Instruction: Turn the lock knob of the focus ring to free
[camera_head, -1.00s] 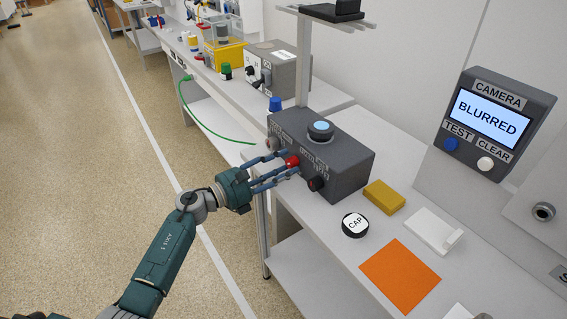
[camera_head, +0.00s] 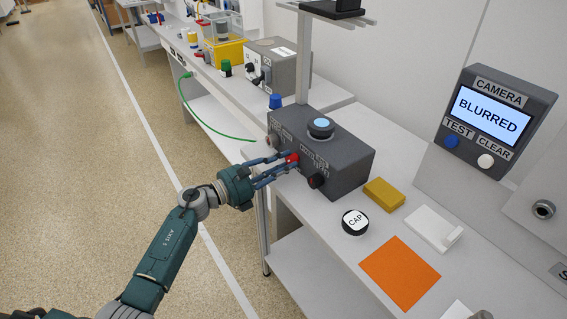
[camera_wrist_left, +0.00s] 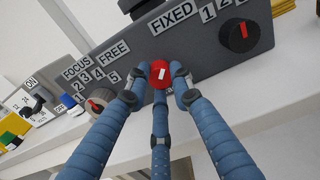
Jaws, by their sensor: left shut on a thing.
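The red lock knob (camera_head: 291,158) is on the front of the dark grey camera box (camera_head: 345,165). In the left wrist view the knob (camera_wrist_left: 153,73) bears a short white mark, near upright and tilted slightly right. The FREE label (camera_wrist_left: 114,49) is to its upper left and the FIXED label (camera_wrist_left: 171,17) above it. My left gripper (camera_head: 283,163) is shut on the red knob, its fingers around it, partly hiding its rim. The grey focus knob (camera_wrist_left: 101,99) is left of it, by a number scale. My right gripper is not in view.
A black knob (camera_head: 316,180) sits right of the red one on the box front. The camera screen (camera_head: 488,117) reads BLURRED.

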